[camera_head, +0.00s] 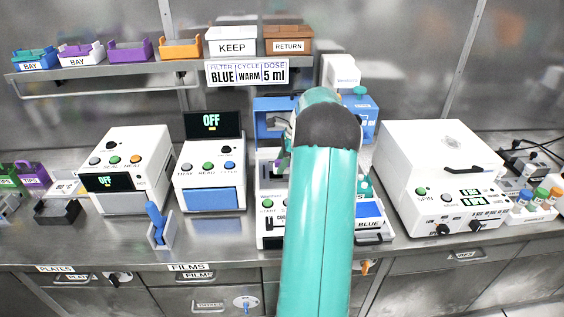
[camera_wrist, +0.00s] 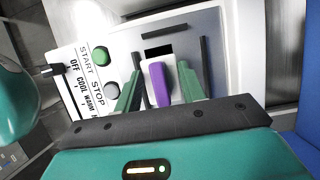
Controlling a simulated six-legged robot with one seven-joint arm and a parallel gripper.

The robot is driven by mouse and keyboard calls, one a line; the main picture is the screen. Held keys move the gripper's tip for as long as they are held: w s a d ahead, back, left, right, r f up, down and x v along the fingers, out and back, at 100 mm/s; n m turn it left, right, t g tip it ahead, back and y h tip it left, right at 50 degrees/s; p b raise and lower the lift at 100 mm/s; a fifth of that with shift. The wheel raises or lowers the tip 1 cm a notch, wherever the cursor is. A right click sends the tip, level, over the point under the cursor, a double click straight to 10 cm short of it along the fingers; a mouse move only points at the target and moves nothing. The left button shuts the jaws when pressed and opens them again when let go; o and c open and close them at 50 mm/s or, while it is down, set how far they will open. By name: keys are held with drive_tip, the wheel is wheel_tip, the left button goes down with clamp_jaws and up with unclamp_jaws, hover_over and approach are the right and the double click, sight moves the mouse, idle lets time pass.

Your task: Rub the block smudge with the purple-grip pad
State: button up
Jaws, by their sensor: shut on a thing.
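My gripper (camera_wrist: 160,78) is shut on the purple-grip pad, with the purple grip (camera_wrist: 160,86) upright between its two green fingers. I cannot tell whether the pad touches the surface. No smudge is clearly visible; the gripper and pad hide part of the top. In the head view, the block machine (camera_head: 267,232) stands mid-bench, mostly behind my teal arm, which also hides most of the gripper.
A white instrument with a blue front (camera_head: 210,198) stands left of the block machine. A large white spin machine (camera_head: 440,165) stands to the right. A blue-handled holder (camera_head: 158,228) is near the front edge. A shelf (camera_head: 130,66) with several bins runs behind.

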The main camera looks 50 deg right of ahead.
sight(265, 174)
drive_tip(key=shift+f, duration=0.9)
drive_tip(key=shift+w, duration=0.15)
drive_tip(key=shift+w+a+r, duration=0.1)
drive_tip(key=shift+w+a, duration=1.15)
drive_tip(key=shift+w, duration=0.1)
drive_tip(key=shift+w+a, duration=0.2)
drive_tip(key=shift+c, duration=0.6)
drive_tip(key=shift+s+d, duration=1.4)
drive_tip(key=shift+s, duration=0.2)
drive_tip(key=shift+c, duration=0.2)
drive_tip(key=shift+r, duration=0.1)
drive_tip(key=shift+r, duration=2.95)
drive_tip(key=shift+r, duration=0.1)
